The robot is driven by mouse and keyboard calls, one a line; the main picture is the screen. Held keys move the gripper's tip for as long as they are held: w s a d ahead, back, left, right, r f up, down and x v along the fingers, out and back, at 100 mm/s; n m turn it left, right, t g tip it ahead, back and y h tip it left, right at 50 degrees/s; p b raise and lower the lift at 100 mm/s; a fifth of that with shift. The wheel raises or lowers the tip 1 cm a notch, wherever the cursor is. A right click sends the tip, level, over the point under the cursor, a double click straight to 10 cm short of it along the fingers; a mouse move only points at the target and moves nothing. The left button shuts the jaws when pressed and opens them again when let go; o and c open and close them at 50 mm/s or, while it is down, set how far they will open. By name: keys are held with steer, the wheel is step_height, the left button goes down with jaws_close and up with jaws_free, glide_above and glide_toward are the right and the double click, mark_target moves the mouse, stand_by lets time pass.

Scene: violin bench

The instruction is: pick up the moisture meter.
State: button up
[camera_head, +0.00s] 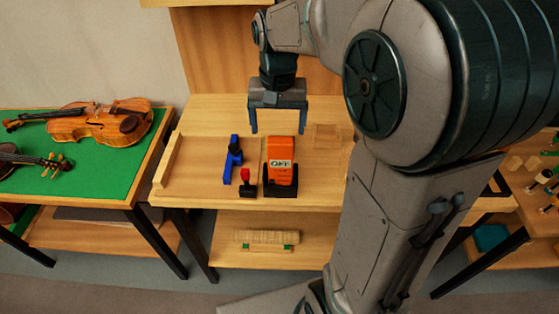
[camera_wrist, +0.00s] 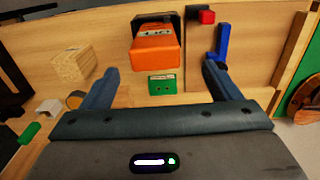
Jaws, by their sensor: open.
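An orange device (camera_head: 281,174) with a pale marked panel and black end parts sits on the middle bench; I take it as the moisture meter, though its name is not readable. It also shows in the wrist view (camera_wrist: 154,50). A small green labelled item (camera_wrist: 162,85) lies beside it, between my fingers as seen in the wrist view; it is not visible in the head view. My gripper (camera_head: 279,131) is open and empty, pointing down above the bench. It shows in the wrist view (camera_wrist: 160,72) with both fingers apart and touching neither item.
A blue tool (camera_head: 233,158) and a red-topped black item (camera_head: 246,183) stand left of the orange device. A wooden block (camera_head: 326,137) is to its right. Violins (camera_head: 100,122) lie on a green-topped table at left.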

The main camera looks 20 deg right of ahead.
mark_target(281, 140)
steer(key=f, duration=0.5)
steer(key=f+p, duration=0.1)
steer(key=f, duration=0.2)
steer(key=shift+s+d, duration=0.15)
steer(key=shift+d, duration=0.1)
steer(key=shift+r, duration=0.1)
steer(key=c, duration=1.5)
steer(key=shift+c, duration=0.2)
